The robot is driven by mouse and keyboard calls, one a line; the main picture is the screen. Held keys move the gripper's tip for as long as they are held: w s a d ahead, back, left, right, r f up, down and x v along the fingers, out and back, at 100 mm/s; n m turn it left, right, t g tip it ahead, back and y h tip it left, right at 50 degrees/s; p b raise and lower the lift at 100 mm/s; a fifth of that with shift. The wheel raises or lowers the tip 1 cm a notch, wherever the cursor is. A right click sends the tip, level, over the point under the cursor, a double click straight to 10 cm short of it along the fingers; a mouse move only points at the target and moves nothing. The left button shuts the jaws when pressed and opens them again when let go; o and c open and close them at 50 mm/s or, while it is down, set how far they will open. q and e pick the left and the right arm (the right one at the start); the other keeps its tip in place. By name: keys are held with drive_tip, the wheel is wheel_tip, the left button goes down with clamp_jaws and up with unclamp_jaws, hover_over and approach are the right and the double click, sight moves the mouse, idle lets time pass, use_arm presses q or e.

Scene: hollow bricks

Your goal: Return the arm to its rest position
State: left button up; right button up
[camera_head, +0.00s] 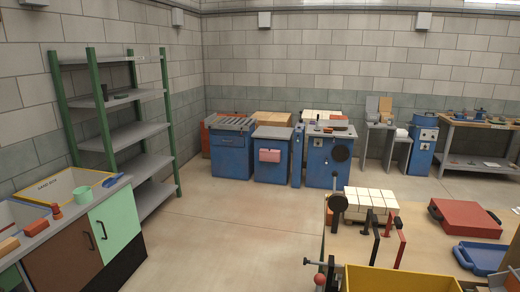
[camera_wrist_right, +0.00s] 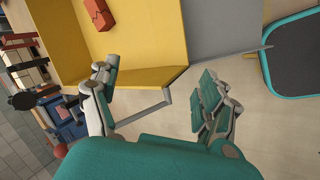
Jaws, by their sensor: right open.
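My right gripper (camera_wrist_right: 157,82) shows in the right wrist view with its two fingers spread wide and nothing between them. It is beside a yellow bin (camera_wrist_right: 150,30), above a pale tabletop (camera_wrist_right: 180,120). A red hollow brick (camera_wrist_right: 98,14) lies inside the bin. The bin also shows at the bottom edge of the head view (camera_head: 400,280). A grey and dark part at the lower right corner of the head view is cut off, and I cannot tell what it is. My left gripper is not in either view.
A dark tray with a teal rim (camera_wrist_right: 293,55) lies right of the gripper. The head view's workbench holds pale blocks (camera_head: 370,200), a red case (camera_head: 465,218), a blue tray (camera_head: 482,257) and upright clamps (camera_head: 375,238). Open floor (camera_head: 240,225) lies left of the bench.

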drive_tip(key=s+a+m+g+y, duration=0.1)
drive_tip(key=s+a+m+y, duration=0.35)
drive_tip(key=s+m, duration=0.4)
drive_tip(key=s+f+n+g+b, duration=0.1)
drive_tip(key=s+f+b, duration=0.15)
drive_tip(key=f, duration=1.45)
drive_tip(key=s+f+n+g+b, duration=0.15)
drive_tip(key=f+b, duration=0.25)
drive_tip(key=f, duration=1.4)
use_arm(q)
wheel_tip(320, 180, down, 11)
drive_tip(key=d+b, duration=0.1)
drive_tip(key=b, duration=0.3)
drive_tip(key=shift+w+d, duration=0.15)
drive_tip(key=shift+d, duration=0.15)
use_arm(e)
drive_tip(key=s+d+f, duration=0.2)
drive_tip(key=s+f, duration=1.4)
drive_tip(key=f, duration=0.1)
drive_tip(key=shift+d+f+m+h, duration=0.3)
drive_tip(key=shift+f+h, duration=0.1)
drive_tip(key=shift+h, duration=0.05)
